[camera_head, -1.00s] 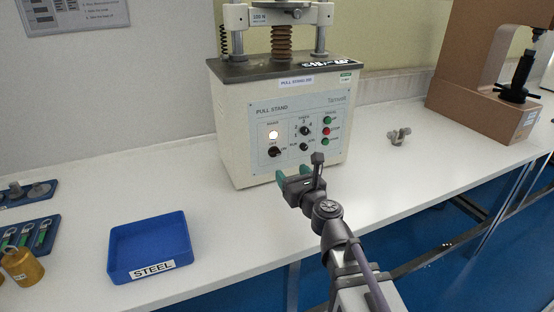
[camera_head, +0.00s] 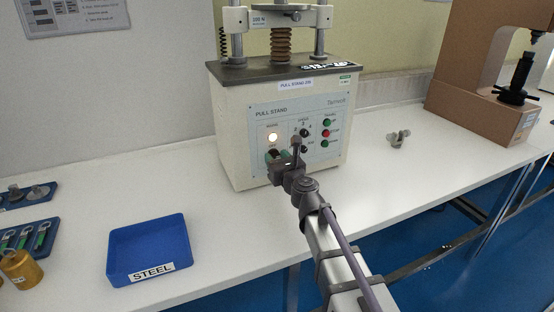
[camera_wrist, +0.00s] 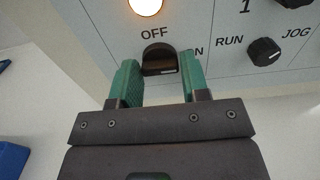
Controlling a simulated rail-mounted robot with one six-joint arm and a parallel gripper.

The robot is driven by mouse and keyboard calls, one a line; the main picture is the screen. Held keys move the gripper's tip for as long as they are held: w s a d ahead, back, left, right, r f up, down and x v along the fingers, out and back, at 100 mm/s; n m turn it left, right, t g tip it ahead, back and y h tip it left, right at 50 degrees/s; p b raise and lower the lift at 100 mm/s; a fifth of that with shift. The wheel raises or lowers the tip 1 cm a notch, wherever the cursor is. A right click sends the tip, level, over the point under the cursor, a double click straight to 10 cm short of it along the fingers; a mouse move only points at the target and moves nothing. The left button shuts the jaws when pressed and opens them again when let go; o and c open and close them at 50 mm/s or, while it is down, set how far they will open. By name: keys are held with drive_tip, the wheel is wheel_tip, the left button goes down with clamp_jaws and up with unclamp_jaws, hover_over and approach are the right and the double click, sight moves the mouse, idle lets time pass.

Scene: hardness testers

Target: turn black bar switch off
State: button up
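The black bar switch (camera_wrist: 159,59) sits on the pull stand's grey front panel, below a lit round lamp (camera_wrist: 146,5) and between the OFF and ON labels. Its white mark points to the right, toward ON, in the wrist view. My gripper (camera_wrist: 164,80) is open, with its green fingers on the left and right of the switch, the left finger a little farther away. I cannot tell whether either finger touches it. In the head view my gripper (camera_head: 277,156) is at the panel's lower left and mostly hides the switch.
The pull stand (camera_head: 229,125) stands on a white bench. A run/jog knob (camera_wrist: 264,51) is right of the switch, with green and red buttons (camera_head: 326,133) farther right. A blue STEEL tray (camera_head: 180,243) lies at the left. A small grey part (camera_head: 399,138) lies at the right.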

drive_tip(key=c, duration=0.5)
drive_tip(key=shift+n, duration=0.4)
drive_tip(key=n, duration=0.3)
drive_tip(key=shift+n, duration=0.3)
drive_tip(key=n, duration=0.3)
drive_tip(key=shift+n, duration=0.3)
drive_tip(key=n, duration=0.5)
drive_tip(key=shift+n, duration=2.5)
